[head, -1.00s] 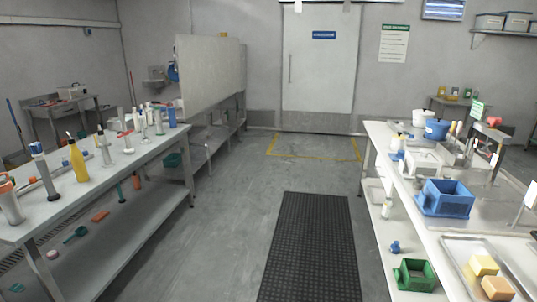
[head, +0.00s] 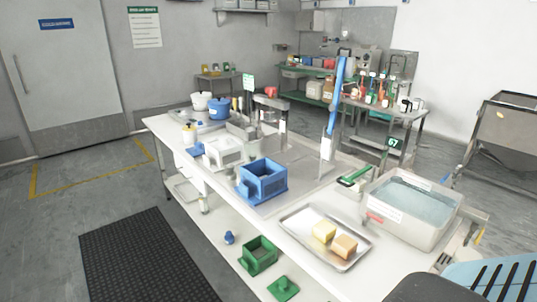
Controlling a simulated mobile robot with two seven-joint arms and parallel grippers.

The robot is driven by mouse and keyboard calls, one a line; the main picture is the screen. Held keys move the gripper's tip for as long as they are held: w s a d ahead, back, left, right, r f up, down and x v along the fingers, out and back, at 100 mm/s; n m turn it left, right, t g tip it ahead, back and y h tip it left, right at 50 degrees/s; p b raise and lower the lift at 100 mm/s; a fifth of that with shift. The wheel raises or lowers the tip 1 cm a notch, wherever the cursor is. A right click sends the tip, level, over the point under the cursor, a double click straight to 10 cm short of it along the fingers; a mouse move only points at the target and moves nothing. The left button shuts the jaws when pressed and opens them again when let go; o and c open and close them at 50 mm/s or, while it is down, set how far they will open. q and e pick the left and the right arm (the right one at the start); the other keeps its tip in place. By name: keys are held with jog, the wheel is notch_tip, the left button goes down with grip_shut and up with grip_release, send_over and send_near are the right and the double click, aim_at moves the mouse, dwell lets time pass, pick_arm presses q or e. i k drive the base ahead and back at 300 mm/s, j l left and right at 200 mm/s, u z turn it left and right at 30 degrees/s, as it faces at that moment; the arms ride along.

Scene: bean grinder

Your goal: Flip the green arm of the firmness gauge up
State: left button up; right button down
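A green bar (head: 355,175) lies low on the right part of the long table, between the blue box and the water basin. It may be the green arm of the firmness gauge, but it is too small to tell. A metal stand with a red top (head: 271,91) stands further back on the table; I cannot tell whether it is the gauge.
The long table (head: 290,226) holds a blue box (head: 262,180), a metal tray (head: 312,252) with yellow and orange blocks, and a water basin (head: 407,222). A green box (head: 258,255) is on the lower shelf. Floor is free around a black mat (head: 150,260).

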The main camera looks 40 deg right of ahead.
aim_at(355, 176)
jog(key=i+j+z, duration=0.1)
jog(key=i+z, duration=0.35)
jog(key=i+j+z, duration=0.2)
jog(key=z, duration=0.25)
jog(key=i+j+z, duration=0.65)
jog(key=j+z, duration=0.3)
jog(key=i+j+z, duration=0.2)
jog(key=j, duration=0.2)
jog(key=j+z, duration=0.2)
jog(key=j, duration=0.25)
jog(key=i+j+z, duration=0.2)
jog(key=j, duration=0.25)
jog(key=k, duration=0.05)
